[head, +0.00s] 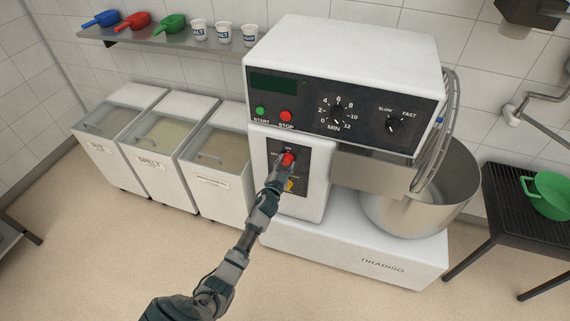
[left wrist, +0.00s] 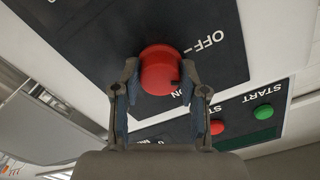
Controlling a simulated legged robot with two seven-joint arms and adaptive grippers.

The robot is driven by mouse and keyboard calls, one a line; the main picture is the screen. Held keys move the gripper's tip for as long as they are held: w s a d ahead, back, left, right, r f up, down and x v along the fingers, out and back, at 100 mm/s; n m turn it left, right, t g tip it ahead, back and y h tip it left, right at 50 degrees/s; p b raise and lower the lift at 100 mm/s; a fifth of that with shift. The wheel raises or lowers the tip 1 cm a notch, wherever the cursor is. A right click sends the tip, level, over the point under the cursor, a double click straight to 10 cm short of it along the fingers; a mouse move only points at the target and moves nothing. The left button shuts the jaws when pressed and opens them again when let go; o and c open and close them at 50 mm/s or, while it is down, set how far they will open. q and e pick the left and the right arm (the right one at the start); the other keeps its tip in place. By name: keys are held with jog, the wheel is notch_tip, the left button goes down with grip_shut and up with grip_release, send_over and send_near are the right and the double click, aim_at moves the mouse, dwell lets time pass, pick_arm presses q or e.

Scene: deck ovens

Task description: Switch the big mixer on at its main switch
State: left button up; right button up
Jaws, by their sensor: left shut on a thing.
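The big mixer (head: 345,50) stands against the wall, white with black panels. Its main switch is a red knob (head: 289,158) on the lower black panel (head: 302,152). In the left wrist view the red knob (left wrist: 160,70) sits between my fingers, with OFF and ON lettering beside it. A dark notch shows on the knob's edge near ON; I cannot tell the switch's position for sure. My left gripper (head: 284,165) is shut on the knob; it also shows in the left wrist view (left wrist: 158,82). My right gripper is not in view.
Above are the green START button (head: 260,111), red STOP button (head: 286,116), timer dial (head: 337,113) and speed dial (head: 393,125). A yellow part (head: 290,186) sits just below the knob. The steel bowl (head: 425,200) is right; white bins (head: 215,165) stand left.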

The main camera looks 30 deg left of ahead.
pick_arm(q)
jog(key=shift+m, duration=1)
jog(key=m, duration=0.9)
jog(key=shift+f, duration=0.15)
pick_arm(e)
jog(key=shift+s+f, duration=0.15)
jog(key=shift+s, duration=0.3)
pick_arm(q)
jog(key=shift+m, duration=0.3)
jog(key=shift+d+f, duration=0.1)
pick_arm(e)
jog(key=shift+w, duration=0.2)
